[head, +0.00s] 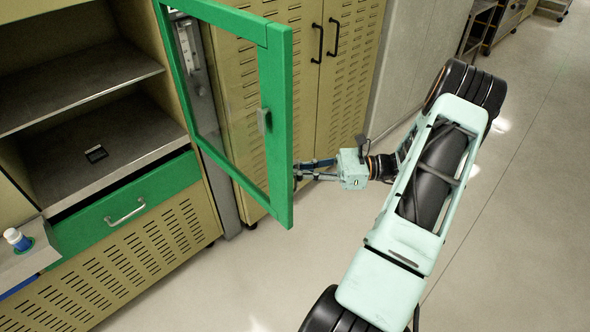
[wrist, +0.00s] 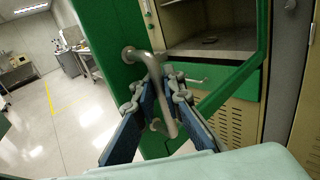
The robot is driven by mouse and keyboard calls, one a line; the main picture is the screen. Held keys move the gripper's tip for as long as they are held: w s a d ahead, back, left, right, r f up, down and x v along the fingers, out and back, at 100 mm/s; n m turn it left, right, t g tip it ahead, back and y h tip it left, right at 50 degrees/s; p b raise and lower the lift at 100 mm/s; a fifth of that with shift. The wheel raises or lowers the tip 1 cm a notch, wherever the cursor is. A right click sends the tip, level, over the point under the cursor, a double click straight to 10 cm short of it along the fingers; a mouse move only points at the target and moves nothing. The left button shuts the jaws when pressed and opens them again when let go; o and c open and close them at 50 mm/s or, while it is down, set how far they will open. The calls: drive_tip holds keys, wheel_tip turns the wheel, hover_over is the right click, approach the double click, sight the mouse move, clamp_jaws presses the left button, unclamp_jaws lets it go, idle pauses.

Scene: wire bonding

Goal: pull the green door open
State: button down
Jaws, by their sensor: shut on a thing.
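The green-framed glass door (head: 279,130) stands swung out from its cabinet in the head view, with the shelves to its left uncovered. Its green frame also shows close up in the wrist view (wrist: 112,40). The grey metal bar handle (wrist: 154,66) runs between my fingers. My gripper (wrist: 159,86) is shut on this handle. In the head view my gripper (head: 300,170) is at the outer side of the door's free edge, and its fingertips are partly hidden by the frame.
Left of the door are grey shelves (head: 85,83) with a small dark item (head: 96,154), and a green drawer (head: 125,207). A blue-and-white bottle (head: 18,239) stands at far left. Tan louvred lockers (head: 345,70) stand behind the door. Floor (head: 510,230) at right is clear.

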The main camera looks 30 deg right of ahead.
drive_tip(key=shift+s+d+f, duration=0.15)
drive_tip(key=shift+s+d, duration=0.05)
drive_tip(key=shift+d, duration=0.05)
drive_tip(key=c, duration=2.2)
unclamp_jaws()
drive_tip(key=shift+s, duration=0.1)
drive_tip(key=shift+o, duration=0.8)
drive_tip(key=v, duration=1.1)
drive_tip(key=shift+d, duration=0.45)
